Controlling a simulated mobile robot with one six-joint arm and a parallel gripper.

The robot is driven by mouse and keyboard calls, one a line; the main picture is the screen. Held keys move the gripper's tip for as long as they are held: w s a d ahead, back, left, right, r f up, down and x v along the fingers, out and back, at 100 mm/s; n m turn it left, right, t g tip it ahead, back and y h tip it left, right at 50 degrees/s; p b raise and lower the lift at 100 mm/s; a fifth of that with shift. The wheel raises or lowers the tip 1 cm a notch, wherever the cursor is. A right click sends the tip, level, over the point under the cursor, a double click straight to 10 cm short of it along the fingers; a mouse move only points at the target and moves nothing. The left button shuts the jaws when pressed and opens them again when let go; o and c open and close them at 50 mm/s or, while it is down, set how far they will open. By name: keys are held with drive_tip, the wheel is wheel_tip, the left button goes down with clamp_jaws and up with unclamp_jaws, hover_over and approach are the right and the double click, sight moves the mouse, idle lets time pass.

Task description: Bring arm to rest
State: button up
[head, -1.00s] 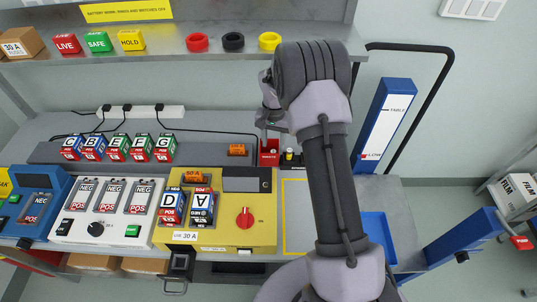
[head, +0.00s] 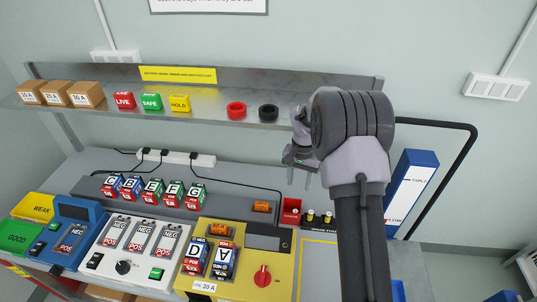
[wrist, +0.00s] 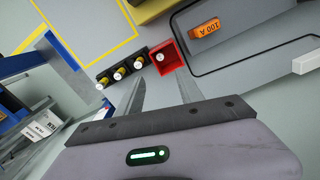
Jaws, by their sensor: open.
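My gripper (head: 300,180) hangs at the end of my raised arm, just right of the bench's middle. Its two fingers point down, apart, with nothing between them. In the wrist view the open fingers (wrist: 160,92) reach toward the small red bin (wrist: 166,58) and a black holder (wrist: 122,69) with several white-topped pieces. Clear space shows between the fingertips and these things. In the head view the red bin (head: 291,211) stands below the gripper. My arm hides part of the shelf and the bench's right side.
A shelf (head: 210,118) with coloured blocks and rings runs behind my gripper. The yellow unit (head: 276,290) holds batteries D and A. Several batteries stand on the grey rack (head: 220,208). A blue gauge board (head: 412,190) and a black rail (head: 470,150) stand right of my arm.

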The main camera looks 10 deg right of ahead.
drive_tip(key=s+a+r+n+t+b, duration=0.1)
drive_tip(key=s+a+r+t+b, duration=0.1)
drive_tip(key=s+a+r+b, duration=0.4)
drive_tip(key=s+a+r+n+t+b, duration=0.1)
drive_tip(key=s+a+r+b, duration=0.25)
drive_tip(key=s+r, duration=0.45)
drive_tip(key=s+a+f+t+y+b, duration=0.1)
drive_tip(key=s+a+b, duration=0.1)
drive_tip(key=s, duration=0.6)
drive_tip(key=s+a+f+n+t+y+b, duration=0.1)
drive_tip(key=s+a+b, duration=0.1)
drive_tip(key=s, duration=0.7)
drive_tip(key=shift+a+f+t, duration=0.3)
drive_tip(key=shift+a+t, duration=0.1)
drive_tip(key=shift+a, duration=0.5)
